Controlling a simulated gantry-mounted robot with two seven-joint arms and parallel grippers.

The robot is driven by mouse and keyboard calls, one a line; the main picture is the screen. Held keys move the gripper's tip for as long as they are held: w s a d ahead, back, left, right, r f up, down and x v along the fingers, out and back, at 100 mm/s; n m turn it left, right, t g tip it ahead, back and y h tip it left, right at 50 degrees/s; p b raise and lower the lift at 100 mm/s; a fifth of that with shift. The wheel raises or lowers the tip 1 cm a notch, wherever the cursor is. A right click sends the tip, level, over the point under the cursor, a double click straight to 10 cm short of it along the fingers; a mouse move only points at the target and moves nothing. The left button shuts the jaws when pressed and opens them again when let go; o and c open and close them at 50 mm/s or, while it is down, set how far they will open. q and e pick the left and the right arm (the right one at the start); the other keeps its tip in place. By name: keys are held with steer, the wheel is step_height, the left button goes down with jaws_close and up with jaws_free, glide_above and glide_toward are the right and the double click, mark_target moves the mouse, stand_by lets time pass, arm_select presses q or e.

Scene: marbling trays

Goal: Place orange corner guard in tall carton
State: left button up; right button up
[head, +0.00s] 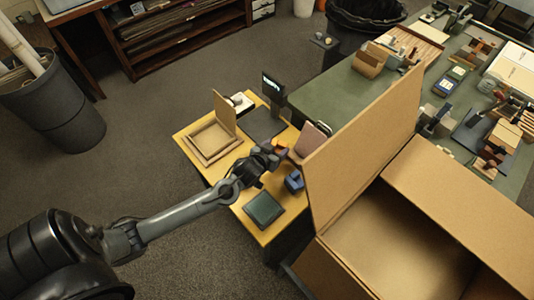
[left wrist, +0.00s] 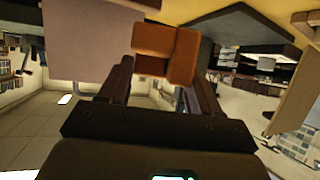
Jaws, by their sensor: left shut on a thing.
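The orange corner guard (head: 282,148) is at the tip of my left gripper (head: 274,152), above the small yellow table. In the left wrist view the orange guard (left wrist: 166,52) sits between the two dark fingers of my left gripper (left wrist: 152,82), which is shut on it. The tall carton (head: 400,240) stands at the right front with its flaps raised and its top open. Its upright flap (head: 360,130) is to the right of my left gripper. The guard is outside the carton. My right gripper is in neither view.
The yellow table (head: 222,188) holds a dark tablet (head: 264,208), a blue item (head: 294,181), a black scale with a display (head: 272,86) and an open shallow box (head: 212,141). A green workbench (head: 330,100) full of tools lies behind the carton. Open floor lies at left.

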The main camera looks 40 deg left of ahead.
arm_select(q)
steer(key=a+f, duration=0.2)
steer(key=a, duration=0.1)
steer(key=shift+s+a+f, duration=0.1)
steer(key=shift+a, duration=0.2)
steer(key=shift+f+b, duration=0.85)
steer(key=shift+f, duration=1.1)
steer(key=shift+f, duration=0.15)
steer(key=o, duration=1)
steer(key=shift+o, duration=0.2)
